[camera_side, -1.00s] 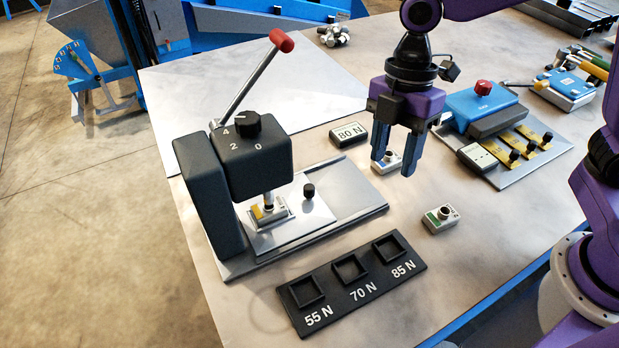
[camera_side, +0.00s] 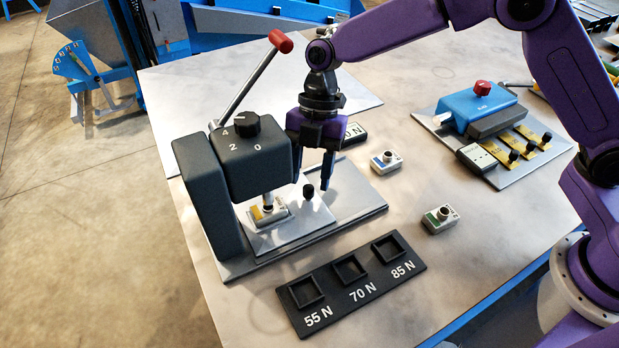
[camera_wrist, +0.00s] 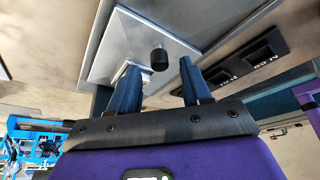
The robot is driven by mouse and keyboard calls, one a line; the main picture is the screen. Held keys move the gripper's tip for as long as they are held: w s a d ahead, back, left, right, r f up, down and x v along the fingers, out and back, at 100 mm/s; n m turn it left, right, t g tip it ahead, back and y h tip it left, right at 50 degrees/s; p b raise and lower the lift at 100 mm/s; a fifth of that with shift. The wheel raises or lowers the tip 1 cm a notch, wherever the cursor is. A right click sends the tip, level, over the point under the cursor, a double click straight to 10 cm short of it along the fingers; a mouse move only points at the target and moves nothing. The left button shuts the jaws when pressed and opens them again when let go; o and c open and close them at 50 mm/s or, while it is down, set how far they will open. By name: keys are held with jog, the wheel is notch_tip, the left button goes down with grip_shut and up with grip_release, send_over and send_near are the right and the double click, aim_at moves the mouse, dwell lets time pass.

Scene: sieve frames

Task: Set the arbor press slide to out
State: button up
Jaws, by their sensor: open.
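The arbor press (camera_side: 210,190) stands at the left of the table, with a dark head, a dial and a red-tipped lever. Its slide (camera_side: 290,228) is a pale plate with a black knob (camera_side: 308,192); it sits under the head, and a small white and yellow block (camera_side: 268,213) lies on it beneath the ram. My gripper (camera_side: 312,185) is open and empty, pointing down beside the knob. In the wrist view the knob (camera_wrist: 159,59) shows just ahead of my fingertips (camera_wrist: 158,72), near the gap between them. Whether a finger touches the knob I cannot tell.
A black tray (camera_side: 330,302) marked 55 N, 70 N and 85 N lies in front of the press. Two small sensor blocks (camera_side: 440,218) (camera_side: 386,161) stand to the right. An N-marked block (camera_side: 354,133) is partly behind my gripper. A blue device (camera_side: 478,108) stands at the right.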

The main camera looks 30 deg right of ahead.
jog(key=shift+x, duration=0.95)
jog(key=shift+c, duration=0.3)
grip_shut()
jog(key=d, duration=1.2)
jog(key=shift+w+d, duration=0.1)
jog(key=shift+d, duration=0.2)
jog(key=shift+c, duration=0.9)
grip_release()
jog(key=shift+d+r, duration=0.1)
jog(key=shift+o, duration=1.2)
